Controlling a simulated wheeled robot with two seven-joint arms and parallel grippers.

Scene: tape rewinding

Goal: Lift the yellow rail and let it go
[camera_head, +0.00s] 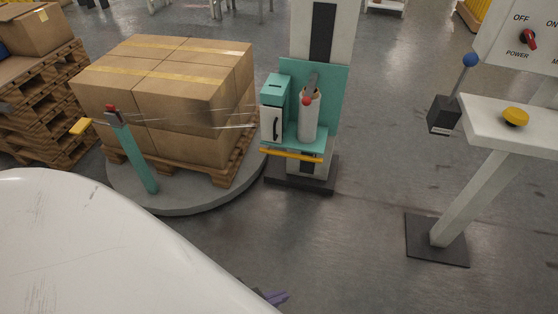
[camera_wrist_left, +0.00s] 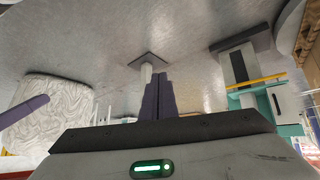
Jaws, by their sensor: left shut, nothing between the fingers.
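The yellow rail (camera_head: 291,156) is a thin bar across the lower front of the teal film carriage (camera_head: 318,137), which is mounted on a grey mast. The rail also shows in the left wrist view (camera_wrist_left: 257,82), where the scene looks upside down. My left gripper (camera_head: 280,297) shows only as purple fingertips at the bottom of the head view, well below and apart from the rail. In the left wrist view its two purple fingers (camera_wrist_left: 159,96) are together and empty.
Wrapped cartons (camera_head: 165,90) on a pallet stand on a round turntable (camera_head: 190,203). A teal post (camera_head: 137,160) rises from its edge. A control stand (camera_head: 470,190) with a yellow button is at right. Open floor lies before the mast. A purple bar (camera_wrist_left: 25,110) is unclear.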

